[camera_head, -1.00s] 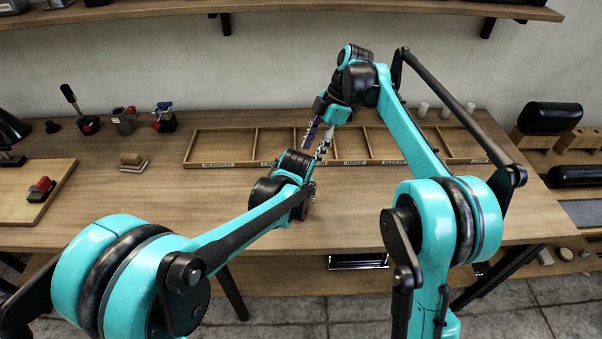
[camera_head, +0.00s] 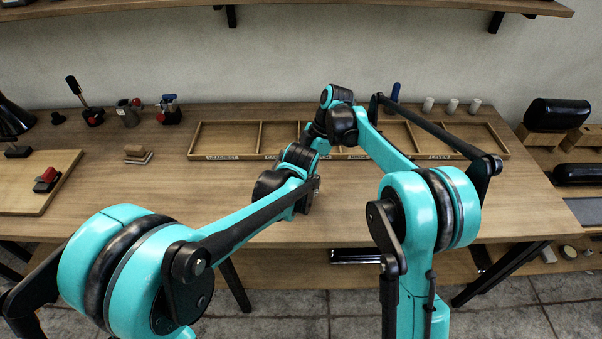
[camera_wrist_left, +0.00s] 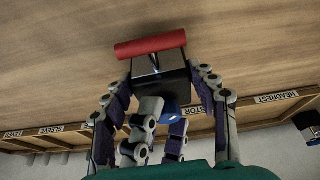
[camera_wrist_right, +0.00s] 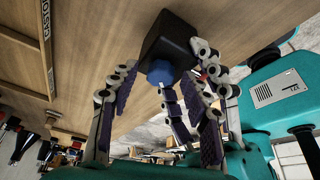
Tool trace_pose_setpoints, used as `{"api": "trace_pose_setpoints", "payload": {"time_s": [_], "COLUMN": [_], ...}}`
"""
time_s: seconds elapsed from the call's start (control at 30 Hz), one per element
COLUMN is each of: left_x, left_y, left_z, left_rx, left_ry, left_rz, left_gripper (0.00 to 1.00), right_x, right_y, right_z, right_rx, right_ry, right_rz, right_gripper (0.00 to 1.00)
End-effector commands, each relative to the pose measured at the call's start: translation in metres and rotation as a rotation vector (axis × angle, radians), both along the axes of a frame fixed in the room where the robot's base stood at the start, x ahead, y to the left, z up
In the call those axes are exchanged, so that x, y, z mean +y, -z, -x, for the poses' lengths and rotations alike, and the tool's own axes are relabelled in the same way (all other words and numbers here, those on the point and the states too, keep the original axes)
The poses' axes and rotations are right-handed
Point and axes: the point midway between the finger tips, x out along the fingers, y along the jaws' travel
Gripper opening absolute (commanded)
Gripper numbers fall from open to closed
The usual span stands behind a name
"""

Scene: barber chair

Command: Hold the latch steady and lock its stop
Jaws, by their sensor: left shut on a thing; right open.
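The latch is a dark block (camera_wrist_left: 160,75) with a red bar (camera_wrist_left: 150,45) across its far end in the left wrist view. My left gripper (camera_wrist_left: 158,84) is shut on the block. In the right wrist view the dark block (camera_wrist_right: 168,38) carries a round blue knob (camera_wrist_right: 161,72), apparently the stop. My right gripper (camera_wrist_right: 165,66) is open, its fingers spread on either side of the knob; contact cannot be told. In the head view both wrists meet over the table's middle and hide the latch and fingertips.
A labelled wooden compartment tray (camera_head: 222,156) lies behind the grippers. Several small clamps and levers (camera_head: 168,112) stand at the back left. A board with a red-topped device (camera_head: 47,180) lies at the left. White cylinders (camera_head: 452,105) stand at the back right. The front table is clear.

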Motion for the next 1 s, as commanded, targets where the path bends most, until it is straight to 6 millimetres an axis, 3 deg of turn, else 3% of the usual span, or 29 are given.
{"api": "trace_pose_setpoints", "payload": {"time_s": [0.17,0.33,0.53,0.8,1.0], "left_x": [0.0,-0.0001,-0.0001,-0.0003,-0.0003], "left_y": [-0.0002,-0.0003,-0.0003,-0.0002,-0.0003], "left_z": [-0.0002,-0.0002,-0.0001,0.0,0.0], "left_rx": [-0.001,-0.001,0.0,0.0,0.0], "left_ry": [0.0,0.0,0.0,0.0,0.0], "left_rz": [0.0,0.0,0.0,0.0,0.0], "left_gripper": [0.11,0.11,0.11,0.11,0.11], "right_x": [0.0,-0.0001,-0.0003,-0.0006,-0.0006], "right_y": [-0.0002,-0.0003,-0.0004,-0.0005,-0.0002], "right_z": [-0.0001,-0.0001,0.0003,0.0031,0.0026], "right_rx": [0.0,0.0,-0.001,-0.001,-0.001], "right_ry": [0.0,0.0,0.023,0.312,0.395], "right_rz": [0.0,0.0,0.001,0.001,0.001], "right_gripper": [0.45,0.0,0.0,0.0,0.0]}}
